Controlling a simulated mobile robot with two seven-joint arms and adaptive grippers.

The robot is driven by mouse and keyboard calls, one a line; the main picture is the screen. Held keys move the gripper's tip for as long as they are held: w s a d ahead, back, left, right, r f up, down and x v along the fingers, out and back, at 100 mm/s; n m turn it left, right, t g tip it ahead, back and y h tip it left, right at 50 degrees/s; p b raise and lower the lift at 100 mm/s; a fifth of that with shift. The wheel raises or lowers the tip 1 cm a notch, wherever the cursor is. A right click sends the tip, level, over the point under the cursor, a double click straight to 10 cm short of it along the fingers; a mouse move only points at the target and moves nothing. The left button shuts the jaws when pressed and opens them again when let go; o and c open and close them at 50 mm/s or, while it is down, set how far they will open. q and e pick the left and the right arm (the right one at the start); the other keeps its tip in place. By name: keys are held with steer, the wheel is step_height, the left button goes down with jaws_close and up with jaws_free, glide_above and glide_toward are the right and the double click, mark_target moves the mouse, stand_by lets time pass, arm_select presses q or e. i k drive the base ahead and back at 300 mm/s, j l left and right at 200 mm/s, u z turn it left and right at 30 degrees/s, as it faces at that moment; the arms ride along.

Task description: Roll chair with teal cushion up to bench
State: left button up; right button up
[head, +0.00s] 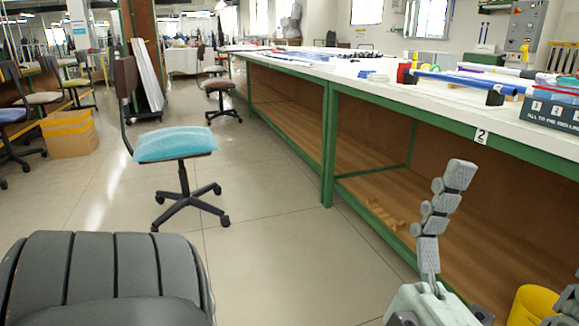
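The chair has a teal cushion (175,144) on its seat, a dark brown backrest on its left side and a black wheeled star base (186,205). It stands upright on the floor, left of the long bench (325,140), with bare floor between them. The bench has a white top, a green frame and a brown back panel. My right gripper (512,245) is at the lower right, in front of the bench's open underside, with fingers spread and nothing between them. One finger is partly cut off by the right edge. It is well apart from the chair. My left gripper is not in view.
Another chair (220,86) stands farther back beside the bench. A cardboard box (69,134) and more chairs are at the left. A yellow bin (532,306) is at the lower right. Rods and a blue box (552,112) lie on the bench. The floor around the teal-cushioned chair is clear.

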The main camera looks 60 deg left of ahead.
mark_target(187, 198)
steer(key=u, duration=2.7)
